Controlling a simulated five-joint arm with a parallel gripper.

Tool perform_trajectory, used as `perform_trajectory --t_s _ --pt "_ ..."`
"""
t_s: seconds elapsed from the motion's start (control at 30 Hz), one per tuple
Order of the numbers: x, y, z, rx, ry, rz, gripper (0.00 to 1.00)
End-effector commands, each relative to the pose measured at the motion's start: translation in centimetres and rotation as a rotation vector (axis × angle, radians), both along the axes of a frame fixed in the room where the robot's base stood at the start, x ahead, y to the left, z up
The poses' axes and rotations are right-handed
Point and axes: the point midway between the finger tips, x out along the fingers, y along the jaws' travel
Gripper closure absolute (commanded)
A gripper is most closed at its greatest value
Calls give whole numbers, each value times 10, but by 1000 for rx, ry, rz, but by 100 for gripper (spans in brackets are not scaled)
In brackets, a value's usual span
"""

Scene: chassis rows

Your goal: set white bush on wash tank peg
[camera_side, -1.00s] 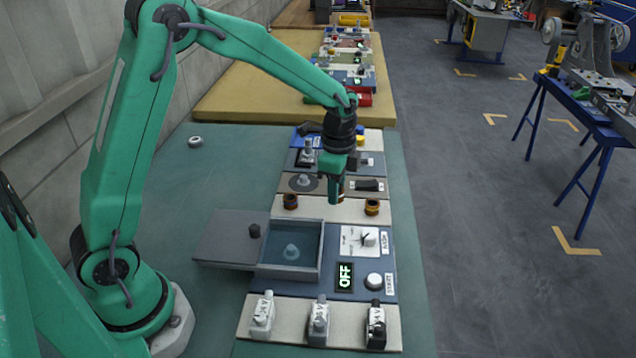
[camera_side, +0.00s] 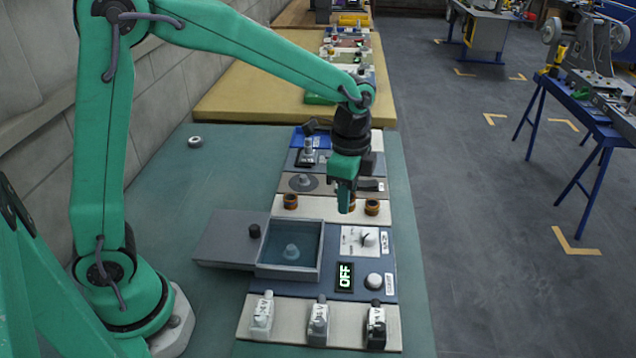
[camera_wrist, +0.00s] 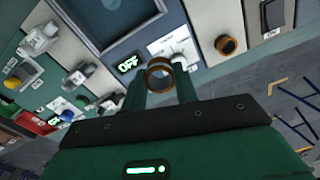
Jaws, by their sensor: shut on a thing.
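My gripper (camera_side: 346,209) is shut on a brown ring-shaped bush (camera_wrist: 159,74), seen between the fingertips in the wrist view; in the side view the fingers mostly hide it. It is held above the cream strip, between two brown bushes. A white ring (camera_side: 195,141), which looks like the white bush, lies on the green bench at the far left, well away from my gripper.
Brown bushes stand on the cream strip, one left (camera_side: 290,201) and one right (camera_side: 371,207) of my gripper. A panel with an OFF display (camera_side: 345,276) and a knob (camera_side: 374,281) is right of the tank. Several small units line the front strip. The bench's left side is mostly clear.

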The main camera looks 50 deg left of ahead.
Motion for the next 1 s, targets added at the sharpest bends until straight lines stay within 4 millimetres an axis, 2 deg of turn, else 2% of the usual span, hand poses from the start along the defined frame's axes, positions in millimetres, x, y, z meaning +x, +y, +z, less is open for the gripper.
perform_trajectory --t_s 0.33,0.53,0.67,1.0 --pt "0 1 0 0 0 0 94" --pt "-11 7 -1 0 0 4 94" --pt "-25 16 -3 0 -1 8 94" --pt "-78 43 -15 0 0 20 94"
